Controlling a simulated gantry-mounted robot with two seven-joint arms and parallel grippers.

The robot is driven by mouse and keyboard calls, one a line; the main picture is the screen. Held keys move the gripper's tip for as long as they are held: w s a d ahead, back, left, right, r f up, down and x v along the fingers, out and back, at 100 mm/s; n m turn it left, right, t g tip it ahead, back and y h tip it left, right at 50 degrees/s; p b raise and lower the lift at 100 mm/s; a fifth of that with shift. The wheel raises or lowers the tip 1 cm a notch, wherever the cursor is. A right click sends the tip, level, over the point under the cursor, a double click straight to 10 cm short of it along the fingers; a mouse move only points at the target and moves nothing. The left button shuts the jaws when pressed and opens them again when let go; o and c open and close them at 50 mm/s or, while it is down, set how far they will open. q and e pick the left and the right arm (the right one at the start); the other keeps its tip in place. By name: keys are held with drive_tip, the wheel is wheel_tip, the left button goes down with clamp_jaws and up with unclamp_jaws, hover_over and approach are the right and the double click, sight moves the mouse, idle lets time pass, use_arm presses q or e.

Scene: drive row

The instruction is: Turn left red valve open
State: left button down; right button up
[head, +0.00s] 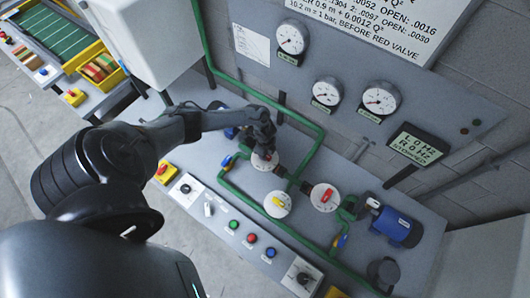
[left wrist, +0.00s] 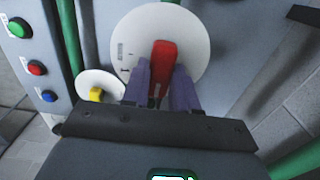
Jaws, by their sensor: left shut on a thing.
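The left red valve has a white round dial (head: 259,164) at the top end of the green pipework, partly hidden by my gripper in the head view. In the left wrist view its red handle (left wrist: 163,60) stands out in front of the white dial (left wrist: 190,40). My left gripper (head: 266,150) is on this handle, with one finger on each side of it in the left wrist view (left wrist: 161,88). It is shut on the handle. The handle's exact angle against the dial marks is hard to read. My right gripper is not in view.
A second red valve (head: 325,197) and a yellow valve (head: 278,204) sit close by on green pipes. A blue motor (head: 391,227) stands at right. Gauges (head: 381,98) and a display reading "STOPPED" (head: 418,145) are on the panel behind. Push buttons (head: 252,238) line the front.

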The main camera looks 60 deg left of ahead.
use_arm(q)
drive_tip(key=c, duration=0.9)
unclamp_jaws()
wheel_tip(320, 180, up, 11)
drive_tip(key=shift+f+p, duration=0.1)
drive_tip(key=shift+p, duration=0.3)
